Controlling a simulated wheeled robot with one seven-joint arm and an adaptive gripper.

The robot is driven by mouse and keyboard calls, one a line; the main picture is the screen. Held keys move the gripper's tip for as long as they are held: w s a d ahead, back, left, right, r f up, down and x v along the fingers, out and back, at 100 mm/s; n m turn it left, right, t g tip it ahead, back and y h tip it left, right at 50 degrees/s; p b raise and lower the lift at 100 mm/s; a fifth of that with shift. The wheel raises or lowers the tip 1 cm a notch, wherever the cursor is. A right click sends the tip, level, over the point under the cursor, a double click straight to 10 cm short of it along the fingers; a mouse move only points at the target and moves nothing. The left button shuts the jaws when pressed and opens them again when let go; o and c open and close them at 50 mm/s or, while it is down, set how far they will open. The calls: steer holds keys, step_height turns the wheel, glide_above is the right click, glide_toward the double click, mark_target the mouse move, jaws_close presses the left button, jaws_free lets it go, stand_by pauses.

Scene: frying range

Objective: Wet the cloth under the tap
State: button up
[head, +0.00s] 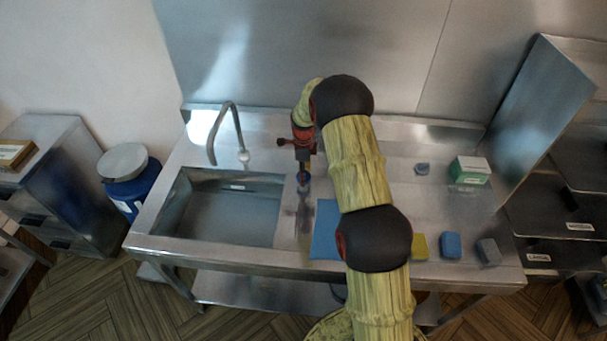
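The tap (227,130) is a tall curved metal spout at the back of the sink basin (225,213). No water is visible coming from it. My gripper (304,184) points down over the strip of counter just right of the basin. A small bluish thing shows at its fingertips, too small to tell whether it is held. Which thing is the cloth is not certain. A flat blue sheet (325,235) lies on the counter right of the basin, partly hidden by my arm.
Yellow (419,246), blue (451,245) and grey (488,251) blocks line the counter's front right. A green-and-white box (470,171) stands at the back right. A blue drum (130,185) stands left of the sink. A metal panel (543,105) rises at the right end.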

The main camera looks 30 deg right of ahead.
steer(key=c, duration=0.8)
steer(key=shift+o, duration=0.2)
steer(key=n+b, duration=0.1)
steer(key=n, duration=0.3)
steer(key=shift+n, duration=0.3)
steer(key=shift+n+b, duration=0.35)
steer(key=shift+n, duration=1.45)
steer(key=o, duration=1.2)
steer(key=shift+c, duration=0.2)
